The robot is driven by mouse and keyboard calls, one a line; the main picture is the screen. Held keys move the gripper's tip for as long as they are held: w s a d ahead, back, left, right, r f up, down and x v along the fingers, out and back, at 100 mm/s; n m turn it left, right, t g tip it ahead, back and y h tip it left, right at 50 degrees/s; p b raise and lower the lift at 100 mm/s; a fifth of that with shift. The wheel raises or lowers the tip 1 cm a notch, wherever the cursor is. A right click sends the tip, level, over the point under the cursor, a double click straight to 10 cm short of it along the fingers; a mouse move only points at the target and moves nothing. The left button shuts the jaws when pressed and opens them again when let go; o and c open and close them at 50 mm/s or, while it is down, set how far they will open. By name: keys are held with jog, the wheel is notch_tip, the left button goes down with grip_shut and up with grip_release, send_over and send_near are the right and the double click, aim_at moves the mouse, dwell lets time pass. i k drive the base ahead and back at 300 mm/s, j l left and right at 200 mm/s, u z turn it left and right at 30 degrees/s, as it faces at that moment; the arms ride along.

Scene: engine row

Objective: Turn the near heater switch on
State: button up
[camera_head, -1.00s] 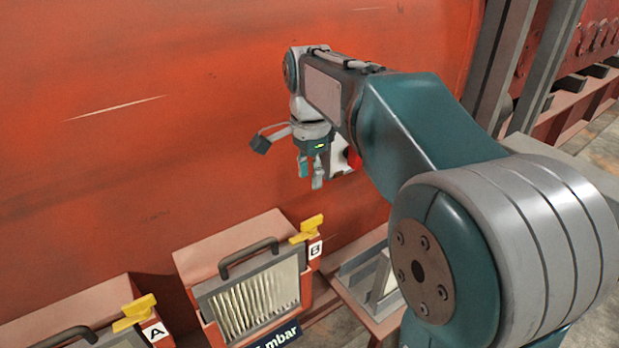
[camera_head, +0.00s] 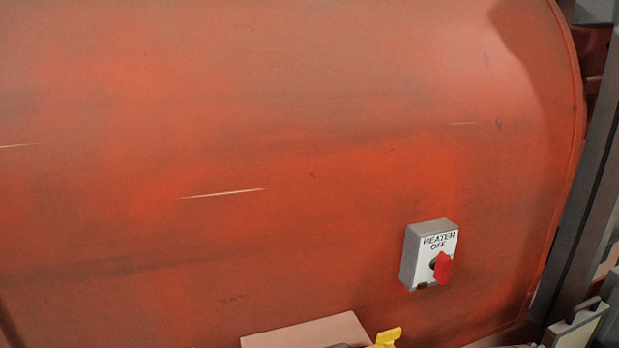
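The heater switch (camera_head: 428,254) is a small grey box on the curved orange-red wall, right of centre and low in the head view. Its white face reads "HEATER OFF". A red knob (camera_head: 442,267) sticks out of the lower part of the face, and its handle looks roughly upright. A small dark spot shows at the bottom of the face. Nothing touches the switch. My gripper and arm are not in view.
The large orange-red tank wall (camera_head: 280,120) fills most of the view. A pinkish box top (camera_head: 310,331) and a yellow latch (camera_head: 387,338) show at the bottom edge. At right are a grey upright post (camera_head: 590,190) and a grey-framed, handled unit (camera_head: 575,325).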

aim_at(441, 265)
jog(key=l, duration=0.8)
jog(key=k+l, duration=0.1)
jog(key=l, duration=0.7)
jog(key=u, duration=0.05)
